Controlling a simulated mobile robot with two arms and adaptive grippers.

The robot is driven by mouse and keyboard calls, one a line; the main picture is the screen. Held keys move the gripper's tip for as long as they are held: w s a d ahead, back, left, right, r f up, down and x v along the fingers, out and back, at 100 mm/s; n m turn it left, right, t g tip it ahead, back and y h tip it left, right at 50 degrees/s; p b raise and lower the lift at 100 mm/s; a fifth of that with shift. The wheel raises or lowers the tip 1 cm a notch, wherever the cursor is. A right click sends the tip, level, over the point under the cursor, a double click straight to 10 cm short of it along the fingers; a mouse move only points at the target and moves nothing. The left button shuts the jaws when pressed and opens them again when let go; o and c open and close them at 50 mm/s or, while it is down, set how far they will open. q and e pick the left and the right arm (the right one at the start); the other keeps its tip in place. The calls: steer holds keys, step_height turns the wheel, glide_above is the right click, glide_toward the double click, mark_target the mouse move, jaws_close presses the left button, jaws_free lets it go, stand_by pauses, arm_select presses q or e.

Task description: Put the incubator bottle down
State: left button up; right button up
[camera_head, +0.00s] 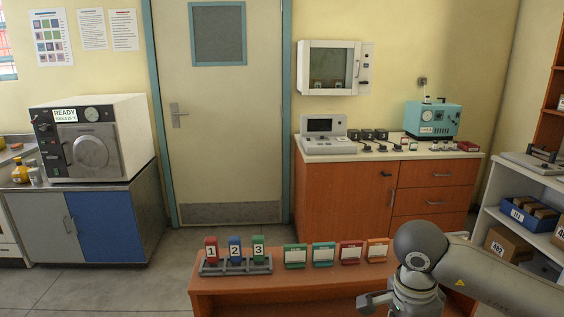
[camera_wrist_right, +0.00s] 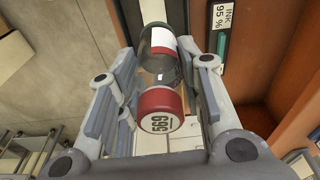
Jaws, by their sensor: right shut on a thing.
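The incubator bottle (camera_wrist_right: 162,68) shows in the right wrist view, a clear bottle with a white and red band and a red cap marked with a number that looks like 569. The cap faces the wrist camera. My right gripper (camera_wrist_right: 160,85) has its fingers on both sides of the bottle and is shut on it. In the head view my right gripper (camera_head: 372,301) is low at the right, over or beside the front wooden bench (camera_head: 290,287); I cannot tell its height. The bottle cannot be made out there. My left gripper is out of view.
On the front bench stand a grey rack (camera_head: 236,267) with red, blue and green numbered blocks and several coloured card holders (camera_head: 323,254). A wooden cabinet (camera_head: 345,190) with instruments stands behind. A white incubator (camera_head: 90,138) is on the left counter, shelves (camera_head: 520,213) at right.

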steer(key=n, duration=0.2)
steer(key=s+n, duration=0.1)
steer(key=shift+a+r+n, duration=0.15)
steer(key=shift+a+n, duration=0.25)
steer(key=s+n, duration=0.1)
steer(key=n, duration=0.3)
steer(key=s+a+n+y, duration=0.1)
steer(key=n, duration=0.3)
steer(key=s+a+r+n+t, duration=0.1)
steer(key=n, duration=0.3)
steer(key=shift+a+n, duration=0.2)
steer(key=shift+n, duration=0.2)
